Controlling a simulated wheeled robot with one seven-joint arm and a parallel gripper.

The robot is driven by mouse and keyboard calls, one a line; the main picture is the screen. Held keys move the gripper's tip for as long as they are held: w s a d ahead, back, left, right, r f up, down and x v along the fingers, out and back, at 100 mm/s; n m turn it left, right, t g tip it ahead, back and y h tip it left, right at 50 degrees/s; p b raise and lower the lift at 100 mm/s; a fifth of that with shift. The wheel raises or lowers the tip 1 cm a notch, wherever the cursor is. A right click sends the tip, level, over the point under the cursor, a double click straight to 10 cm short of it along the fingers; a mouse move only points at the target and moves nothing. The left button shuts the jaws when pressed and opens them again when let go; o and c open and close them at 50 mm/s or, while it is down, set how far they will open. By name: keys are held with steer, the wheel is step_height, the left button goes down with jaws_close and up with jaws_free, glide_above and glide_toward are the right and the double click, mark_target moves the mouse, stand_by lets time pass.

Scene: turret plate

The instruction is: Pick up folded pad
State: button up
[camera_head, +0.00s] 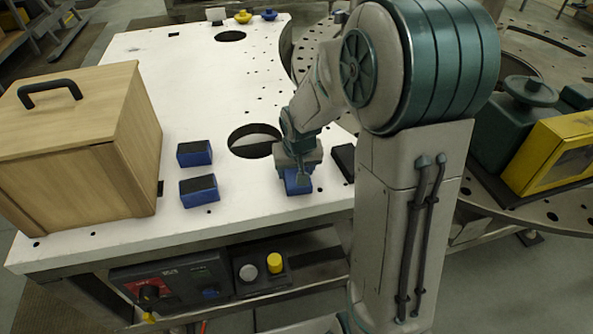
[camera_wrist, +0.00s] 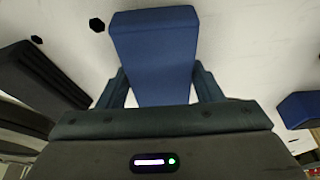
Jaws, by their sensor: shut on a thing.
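The folded pad seems to be the blue block (camera_head: 297,182) under my gripper (camera_head: 293,172), near the front edge of the white plate. The head view shows it mostly covered by the gripper. In the wrist view the blue pad (camera_wrist: 155,52) stands between the two fingers of my gripper (camera_wrist: 160,88), which are shut on its sides. Its far end sticks out beyond the fingers. I cannot tell whether it touches the plate or is slightly lifted.
Two blue blocks with dark tops, one behind (camera_head: 195,153) and one in front (camera_head: 199,190), sit left of my gripper. A wooden box (camera_head: 85,150) stands further left. A dark block (camera_head: 344,162) lies close on the right. A round hole (camera_head: 252,141) opens behind the gripper.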

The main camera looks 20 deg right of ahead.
mark_target(296, 169)
step_height(296, 169, up, 4)
steer(key=shift+f+b, duration=0.1)
steer(key=shift+b, duration=0.2)
steer(key=s+d+r+b, duration=0.1)
steer(key=s+d+r, duration=0.5)
steer(key=d, duration=0.4)
steer(key=shift+r, duration=0.45)
steer(key=shift+o, duration=0.4)
